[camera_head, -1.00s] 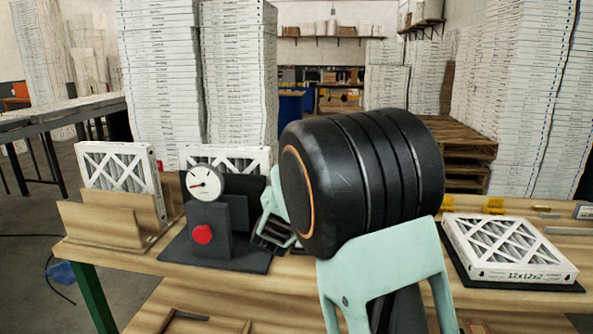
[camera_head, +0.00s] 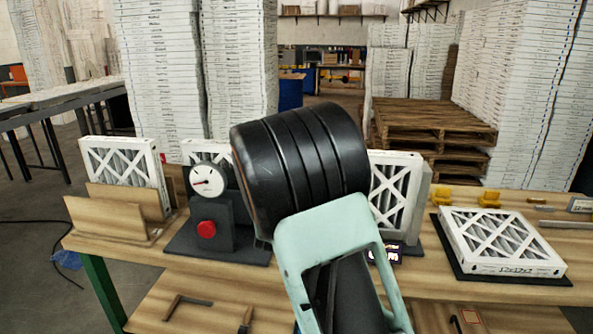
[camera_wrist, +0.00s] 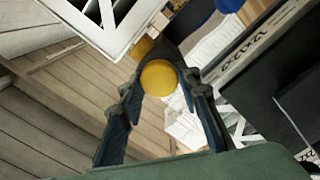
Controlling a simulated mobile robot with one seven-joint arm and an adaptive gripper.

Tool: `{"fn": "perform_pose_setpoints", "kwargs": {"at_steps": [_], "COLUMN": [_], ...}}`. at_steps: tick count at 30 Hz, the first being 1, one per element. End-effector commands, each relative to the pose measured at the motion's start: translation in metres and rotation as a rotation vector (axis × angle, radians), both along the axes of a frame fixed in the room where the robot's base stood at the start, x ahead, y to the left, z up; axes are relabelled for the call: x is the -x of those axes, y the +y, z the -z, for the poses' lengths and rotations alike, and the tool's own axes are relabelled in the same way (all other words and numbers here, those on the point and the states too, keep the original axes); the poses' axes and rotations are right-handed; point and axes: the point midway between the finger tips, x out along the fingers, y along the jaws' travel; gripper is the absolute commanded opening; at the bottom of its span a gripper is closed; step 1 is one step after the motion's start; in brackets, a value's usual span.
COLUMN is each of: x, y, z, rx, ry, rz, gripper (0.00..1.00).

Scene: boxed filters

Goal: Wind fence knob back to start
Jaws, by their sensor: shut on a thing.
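The round yellow fence knob (camera_wrist: 158,78) sits between the two dark fingertips of my gripper (camera_wrist: 163,86) in the wrist view. The fingers touch its sides and are shut on it. In the head view my black wrist and pale green arm link hide both the gripper and the knob. A white boxed filter (camera_head: 394,195) stands upright just right of my wrist. A small lit display (camera_head: 385,254) shows below it, partly covered; its reading is too small to tell.
A round dial gauge (camera_head: 207,181) with a red button (camera_head: 206,229) stands left of my wrist. Another filter (camera_head: 122,166) stands in a wooden rack at far left. A flat filter (camera_head: 503,241) lies on a dark mat at right. Small yellow pieces (camera_head: 441,197) lie behind it.

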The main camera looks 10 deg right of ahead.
Motion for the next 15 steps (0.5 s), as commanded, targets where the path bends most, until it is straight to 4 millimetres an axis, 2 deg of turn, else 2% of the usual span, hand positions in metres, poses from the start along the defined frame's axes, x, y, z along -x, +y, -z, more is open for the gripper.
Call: {"fn": "perform_pose_setpoints", "kwargs": {"at_steps": [15], "x": [-0.0004], "y": [0.0004], "z": [-0.0005], "rx": [0.060], "ry": [0.017], "rz": [-0.001], "gripper": [0.07]}}
